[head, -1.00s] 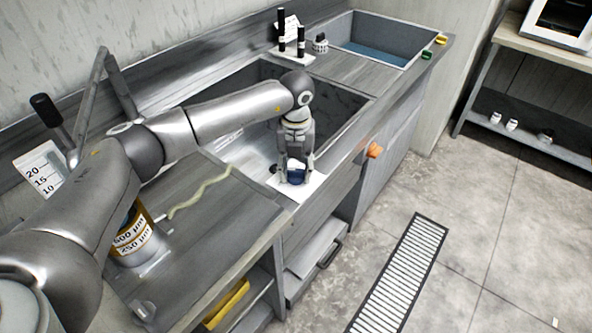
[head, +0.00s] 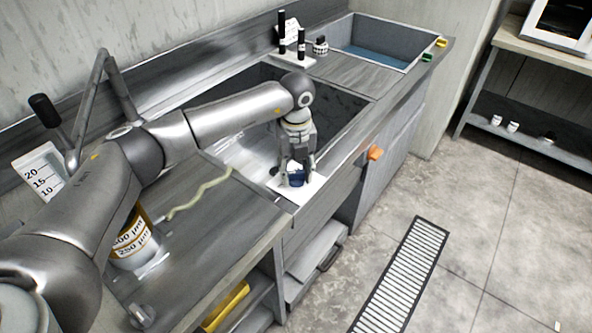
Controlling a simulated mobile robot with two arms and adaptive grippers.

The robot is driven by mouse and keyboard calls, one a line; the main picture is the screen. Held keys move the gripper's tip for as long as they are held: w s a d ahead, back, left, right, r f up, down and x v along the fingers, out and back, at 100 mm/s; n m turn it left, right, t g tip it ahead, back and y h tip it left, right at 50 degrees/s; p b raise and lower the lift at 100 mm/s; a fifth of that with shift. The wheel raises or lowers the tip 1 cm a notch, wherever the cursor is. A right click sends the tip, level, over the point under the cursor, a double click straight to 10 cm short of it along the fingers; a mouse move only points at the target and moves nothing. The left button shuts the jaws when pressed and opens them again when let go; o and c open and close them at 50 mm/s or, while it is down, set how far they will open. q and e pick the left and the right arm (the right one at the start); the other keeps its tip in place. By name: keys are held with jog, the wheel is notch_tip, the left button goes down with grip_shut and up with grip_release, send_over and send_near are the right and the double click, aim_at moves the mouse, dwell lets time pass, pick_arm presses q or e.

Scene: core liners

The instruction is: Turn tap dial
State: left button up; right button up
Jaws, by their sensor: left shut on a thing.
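A dark blue dial (head: 296,179) sits on a white plate (head: 313,184) at the front edge of the sink. My left gripper (head: 296,176) points down over the plate, its fingers on either side of the dial and shut on it. The fingers hide part of the dial, so I cannot read its angle. A tap (head: 101,90) with a bent pipe and a black-ended lever stands behind my left arm at the left; the arm hides part of it. My right gripper is not in view.
A steel sink basin (head: 345,104) lies behind the gripper. A second basin (head: 372,47) holds blue water at the back right. Black-topped bottles (head: 300,42) stand between them. A labelled sieve stack (head: 133,245) stands on the left worktop. An orange knob (head: 375,153) juts from the front.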

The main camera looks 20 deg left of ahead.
aim_at(296, 171)
pick_arm(q)
jog(key=o, duration=1)
jog(key=shift+r, duration=0.1)
notch_tip(296, 171, up, 12)
jog(key=shift+f, duration=0.1)
